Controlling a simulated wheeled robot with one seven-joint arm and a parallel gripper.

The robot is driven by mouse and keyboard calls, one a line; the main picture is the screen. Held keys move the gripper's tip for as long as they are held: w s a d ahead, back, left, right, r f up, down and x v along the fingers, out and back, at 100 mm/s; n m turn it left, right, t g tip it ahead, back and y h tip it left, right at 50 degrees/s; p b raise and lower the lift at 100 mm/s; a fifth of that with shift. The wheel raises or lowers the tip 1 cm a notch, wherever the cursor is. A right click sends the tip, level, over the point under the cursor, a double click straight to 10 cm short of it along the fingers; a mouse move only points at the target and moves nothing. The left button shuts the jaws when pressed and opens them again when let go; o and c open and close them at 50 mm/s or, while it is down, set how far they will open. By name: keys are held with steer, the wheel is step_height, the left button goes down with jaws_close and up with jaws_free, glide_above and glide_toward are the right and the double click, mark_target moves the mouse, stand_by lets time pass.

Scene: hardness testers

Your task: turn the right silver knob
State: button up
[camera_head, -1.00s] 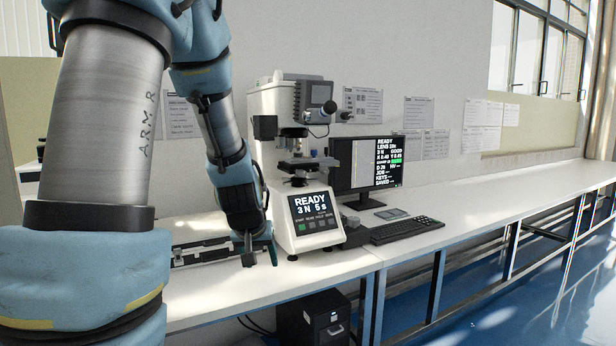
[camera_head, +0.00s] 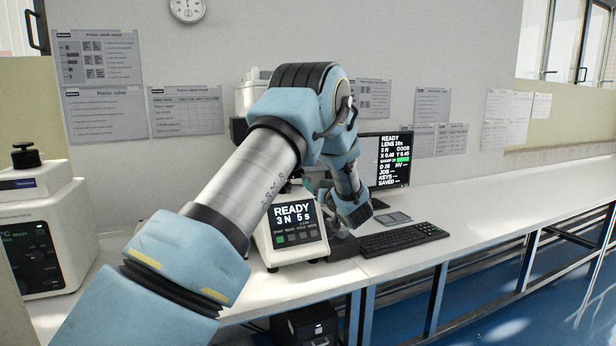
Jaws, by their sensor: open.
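The hardness tester (camera_head: 262,228) stands on the bench, with its lit READY panel (camera_head: 294,222) at the front. My arm crosses in front of its upper body and stage. The right silver knob cannot be made out behind my arm. My gripper (camera_head: 328,203) is at the right side of the tester, just right of the panel and low by the stage. It is small and partly hidden by my wrist, is open, and no held object shows. Whether it touches the tester cannot be told.
A monitor (camera_head: 394,160) and a black keyboard (camera_head: 404,240) are right of my wrist. Another white machine (camera_head: 52,232) with a black knob on top stands at the left. The bench (camera_head: 510,195) is clear farther right. Papers hang on the wall.

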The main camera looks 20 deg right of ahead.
mark_target(308, 180)
steer(key=w, duration=0.2)
steer(key=w+p, duration=0.1)
steer(key=w, duration=0.1)
steer(key=w+a+p, duration=0.1)
steer(key=w, duration=0.1)
steer(key=shift+w, duration=0.2)
jaws_close()
stand_by(0.4)
